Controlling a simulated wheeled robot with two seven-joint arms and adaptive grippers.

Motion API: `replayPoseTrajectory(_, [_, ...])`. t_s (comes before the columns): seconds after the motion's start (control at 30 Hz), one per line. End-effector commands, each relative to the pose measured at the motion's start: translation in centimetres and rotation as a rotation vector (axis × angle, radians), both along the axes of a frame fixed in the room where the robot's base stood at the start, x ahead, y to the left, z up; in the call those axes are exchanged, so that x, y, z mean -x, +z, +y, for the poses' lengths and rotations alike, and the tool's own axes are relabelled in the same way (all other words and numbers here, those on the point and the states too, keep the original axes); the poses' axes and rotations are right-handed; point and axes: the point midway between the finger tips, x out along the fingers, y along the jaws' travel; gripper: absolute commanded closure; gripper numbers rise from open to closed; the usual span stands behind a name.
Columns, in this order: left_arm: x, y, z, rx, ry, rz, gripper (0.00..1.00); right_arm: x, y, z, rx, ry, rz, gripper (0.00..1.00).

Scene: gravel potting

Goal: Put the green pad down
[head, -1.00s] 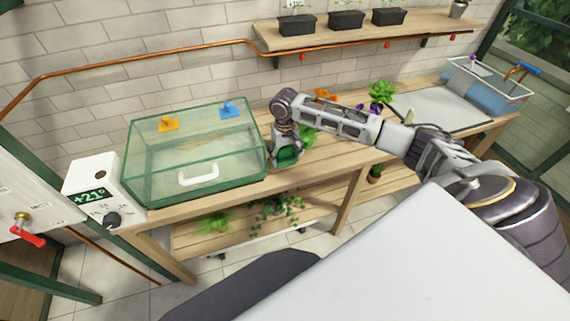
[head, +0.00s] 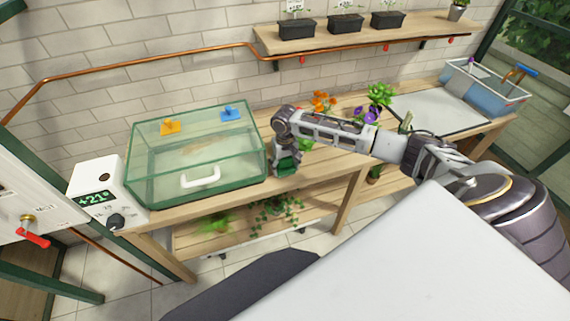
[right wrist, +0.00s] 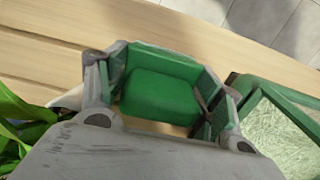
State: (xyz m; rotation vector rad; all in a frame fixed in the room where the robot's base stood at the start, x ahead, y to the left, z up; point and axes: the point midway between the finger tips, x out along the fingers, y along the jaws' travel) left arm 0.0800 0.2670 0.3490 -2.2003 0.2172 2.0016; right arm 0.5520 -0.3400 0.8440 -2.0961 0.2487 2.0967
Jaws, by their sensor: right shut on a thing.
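The green pad (head: 287,167) is between the fingers of my right gripper (head: 285,172), just right of the glass case on the wooden bench. In the right wrist view, the green pad (right wrist: 160,95) is a block with a raised back, and the gripper (right wrist: 160,88) is shut on it from both sides. The bench top shows beyond it. I cannot tell whether the pad touches the bench. My left gripper is not in view.
The green-framed glass case (head: 195,155) stands close left of the gripper; its edge also shows in the right wrist view (right wrist: 285,105). Orange flowers (head: 322,100) and purple flowers (head: 366,114) stand behind my arm. A grey board (head: 440,108) lies farther right.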

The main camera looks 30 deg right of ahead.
Motion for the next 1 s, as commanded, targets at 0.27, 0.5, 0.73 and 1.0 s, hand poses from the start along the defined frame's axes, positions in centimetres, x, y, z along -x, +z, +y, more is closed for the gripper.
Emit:
replayPoseTrajectory(0.27, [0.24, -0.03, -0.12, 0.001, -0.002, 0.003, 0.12, -0.01, -0.12, 0.0, 0.0, 0.0, -0.001, 0.57])
replayPoseTrajectory(0.5, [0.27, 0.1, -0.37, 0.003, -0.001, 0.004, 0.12, -0.04, -0.33, -0.02, 0.0, 0.0, -0.001, 0.28])
replayPoseTrajectory(0.73, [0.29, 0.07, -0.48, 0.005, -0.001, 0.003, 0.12, -0.02, -0.34, -0.03, 0.0, 0.0, -0.001, 0.12])
replayPoseTrajectory(1.0, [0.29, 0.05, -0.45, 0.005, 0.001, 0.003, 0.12, -0.02, -0.34, -0.03, 0.0, 0.0, -0.001, 0.12])
